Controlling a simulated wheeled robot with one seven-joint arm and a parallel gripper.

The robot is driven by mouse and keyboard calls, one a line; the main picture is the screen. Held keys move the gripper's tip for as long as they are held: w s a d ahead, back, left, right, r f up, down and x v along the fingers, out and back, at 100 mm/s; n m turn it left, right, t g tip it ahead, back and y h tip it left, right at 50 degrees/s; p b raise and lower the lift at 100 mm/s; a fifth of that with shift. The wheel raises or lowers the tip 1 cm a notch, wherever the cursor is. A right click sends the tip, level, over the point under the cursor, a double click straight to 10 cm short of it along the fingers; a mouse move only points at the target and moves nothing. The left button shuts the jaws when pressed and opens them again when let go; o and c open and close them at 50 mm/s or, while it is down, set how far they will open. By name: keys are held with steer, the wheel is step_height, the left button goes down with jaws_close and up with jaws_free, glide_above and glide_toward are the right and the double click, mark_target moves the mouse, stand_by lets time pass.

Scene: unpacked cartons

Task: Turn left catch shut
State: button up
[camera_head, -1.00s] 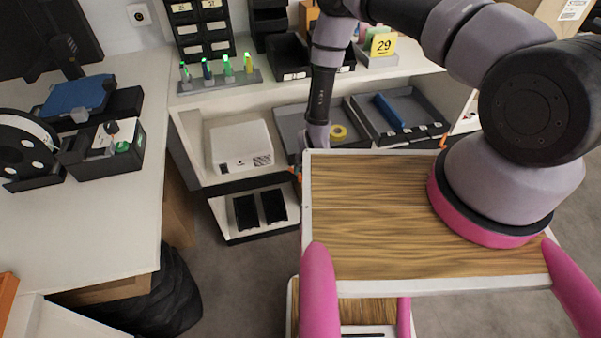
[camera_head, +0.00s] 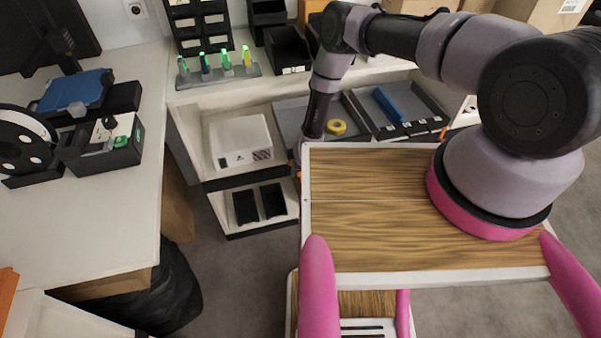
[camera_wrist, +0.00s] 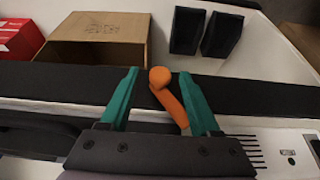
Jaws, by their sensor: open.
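The orange left catch (camera_wrist: 173,100) sits at the black front edge of the shelf in the wrist view. It has a round knob at its top and a bar slanting down to the right. My gripper (camera_wrist: 160,76) is open, with one teal finger on each side of the catch. The right finger is close to the catch's bar; I cannot tell whether they touch. In the head view a bit of orange (camera_head: 297,175) shows by the end of my arm, where my gripper is mostly hidden behind my own wooden top. Another orange catch (camera_head: 443,133) shows further right.
A white projector (camera_head: 240,142) and grey trays (camera_head: 412,100) with a yellow tape roll (camera_head: 336,127) stand on the shelf. Two black bins (camera_head: 245,208) are on the lower shelf. A white desk (camera_head: 95,215) stands at left. An open carton (camera_wrist: 98,50) shows in the wrist view.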

steer(key=shift+c, duration=0.3)
jaws_close()
steer(key=shift+d, duration=0.1)
steer(key=shift+w+d+f+m+g+y, duration=0.1)
steer(key=shift+d+m+g+y, duration=0.15)
steer(key=shift+y, duration=0.85)
steer(key=shift+d+f+m+g+y, duration=0.1)
steer(key=shift+m+g+y, duration=0.15)
steer(key=shift+y, duration=0.85)
steer(key=shift+w+d+m+g+y, duration=0.1)
steer(key=shift+d+m+g+y, duration=0.15)
steer(key=shift+y, duration=0.85)
steer(key=shift+o, duration=0.3)
jaws_free()
